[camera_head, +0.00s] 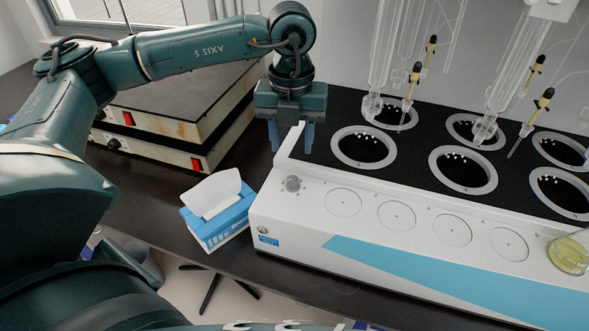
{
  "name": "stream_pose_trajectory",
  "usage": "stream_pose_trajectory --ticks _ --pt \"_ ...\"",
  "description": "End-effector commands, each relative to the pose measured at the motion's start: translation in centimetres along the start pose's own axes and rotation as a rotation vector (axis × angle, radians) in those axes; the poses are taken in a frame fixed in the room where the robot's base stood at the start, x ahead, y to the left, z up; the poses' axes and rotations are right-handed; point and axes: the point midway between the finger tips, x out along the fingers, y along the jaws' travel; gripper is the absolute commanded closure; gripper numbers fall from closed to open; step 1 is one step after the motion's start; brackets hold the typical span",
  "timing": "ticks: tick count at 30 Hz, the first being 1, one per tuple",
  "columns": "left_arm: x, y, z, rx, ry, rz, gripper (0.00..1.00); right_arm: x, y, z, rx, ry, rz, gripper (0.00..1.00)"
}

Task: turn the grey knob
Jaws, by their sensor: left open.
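The grey knob (293,184) is small and round, on the left end of the white front panel of the multi distiller (300,211). My left gripper (291,146) points downward with its two blue fingers apart and nothing between them. It shows above the knob in the picture, by the left end of the distiller, and does not touch the knob. The knob is in plain sight. My right gripper is not in view.
A blue and white tissue box (228,222) stands left of the distiller. Stacked hot plates (143,153) with red switches stand behind my left arm. Glassware (384,62) rises over the ringed heating wells. A dish with yellow contents (568,255) is at the right.

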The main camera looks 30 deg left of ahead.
Motion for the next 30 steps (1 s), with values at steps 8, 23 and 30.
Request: stream_pose_trajectory --ticks 8,23,30 --pt "5.8 0.0 -0.1 0.001 0.004 0.002 0.57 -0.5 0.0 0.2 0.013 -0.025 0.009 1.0" --pt "9.4 -0.1 0.0 0.002 0.0 -0.002 0.57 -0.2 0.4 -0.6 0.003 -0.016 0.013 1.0" --pt "9.4 -0.1 0.0 0.001 0.001 -0.002 0.67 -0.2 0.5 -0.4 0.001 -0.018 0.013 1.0"
